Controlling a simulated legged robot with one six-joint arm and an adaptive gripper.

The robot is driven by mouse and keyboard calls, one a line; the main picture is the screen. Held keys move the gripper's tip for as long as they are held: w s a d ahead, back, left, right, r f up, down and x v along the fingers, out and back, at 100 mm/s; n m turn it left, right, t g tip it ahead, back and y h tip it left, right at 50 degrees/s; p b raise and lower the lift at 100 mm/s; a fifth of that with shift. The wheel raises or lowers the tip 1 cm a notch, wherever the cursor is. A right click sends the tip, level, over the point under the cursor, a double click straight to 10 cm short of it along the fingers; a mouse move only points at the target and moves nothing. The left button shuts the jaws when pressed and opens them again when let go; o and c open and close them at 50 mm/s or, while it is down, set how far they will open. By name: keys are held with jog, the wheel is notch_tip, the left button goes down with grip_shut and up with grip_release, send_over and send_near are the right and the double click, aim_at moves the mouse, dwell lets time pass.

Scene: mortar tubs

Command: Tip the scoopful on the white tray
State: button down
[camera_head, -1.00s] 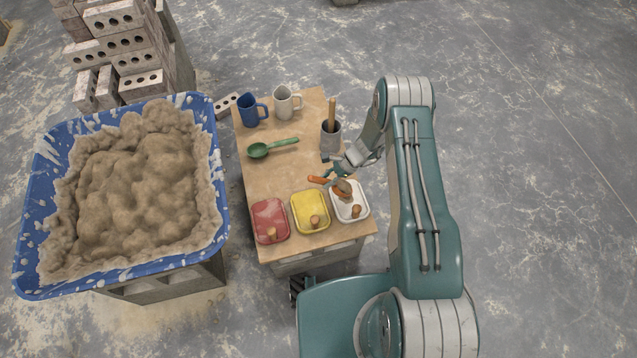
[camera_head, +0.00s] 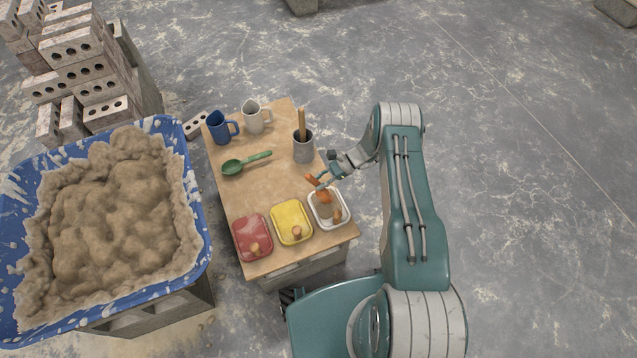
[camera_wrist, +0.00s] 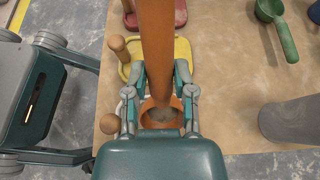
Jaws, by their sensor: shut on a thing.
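My gripper (camera_head: 322,177) is shut on the handle of an orange scoop (camera_head: 313,181), just above the white tray (camera_head: 345,219). In the head view the scoop is steeply tilted, its bowl low over the tray. Brown mortar (camera_head: 325,211) shows below the bowl, within the tray's outline; I cannot tell how much lies on the tray. In the wrist view the orange handle (camera_wrist: 158,45) rises between the fingers (camera_wrist: 160,78). The bowl (camera_wrist: 160,117) shows greyish mortar inside. Most of the white tray is hidden there behind my gripper.
A yellow tray (camera_head: 291,216) and a red tray (camera_head: 251,233) stand left of the white one. A grey pot (camera_head: 303,150) with a wooden handle, two mugs and a green scoop (camera_head: 235,166) share the table. A blue tub (camera_head: 195,247) of mortar stands left.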

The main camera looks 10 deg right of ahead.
jog(key=shift+r, duration=0.15)
dwell(0.3)
jog(key=shift+r, duration=0.45)
dwell(0.4)
